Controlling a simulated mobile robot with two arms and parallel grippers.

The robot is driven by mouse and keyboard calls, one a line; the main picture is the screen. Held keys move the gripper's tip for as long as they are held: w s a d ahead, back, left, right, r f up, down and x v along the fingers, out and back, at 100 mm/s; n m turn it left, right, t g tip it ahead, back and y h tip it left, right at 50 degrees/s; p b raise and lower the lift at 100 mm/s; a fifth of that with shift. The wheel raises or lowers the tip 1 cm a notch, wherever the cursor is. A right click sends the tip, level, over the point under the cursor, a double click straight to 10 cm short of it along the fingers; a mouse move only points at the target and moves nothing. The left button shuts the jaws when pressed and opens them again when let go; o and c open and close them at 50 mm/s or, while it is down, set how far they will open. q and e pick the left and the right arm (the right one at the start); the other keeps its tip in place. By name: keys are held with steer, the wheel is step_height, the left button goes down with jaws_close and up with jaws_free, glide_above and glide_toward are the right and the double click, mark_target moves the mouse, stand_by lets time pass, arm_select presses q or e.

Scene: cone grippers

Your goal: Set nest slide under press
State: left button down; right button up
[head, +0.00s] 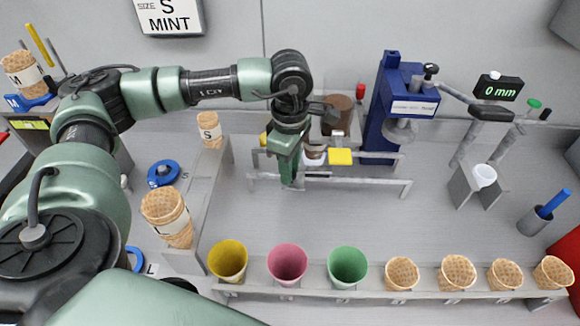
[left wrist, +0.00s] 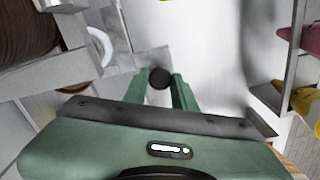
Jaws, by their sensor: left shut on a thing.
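The blue press (head: 393,115) stands at the back, right of centre, with a grey round head below its top. The nest slide runs on grey rails (head: 360,180) in front of it. Its pale ring-shaped nest (head: 313,157) sits left of the press and also shows in the left wrist view (left wrist: 101,46). My left gripper (head: 290,183) is down at the left part of the rails. In the left wrist view its green fingers (left wrist: 160,88) are shut on a black round knob (left wrist: 160,77), apparently the slide's handle. The gripper hides part of the slide in the head view.
A yellow block (head: 340,156) sits at the rails before the press. A brown cylinder (head: 337,115) stands behind the nest. A front rack (head: 380,294) holds coloured cups and several cones. The tray floor (head: 330,220) between rack and rails is clear.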

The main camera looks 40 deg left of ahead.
steer(key=shift+d, duration=0.4)
stand_by(0.3)
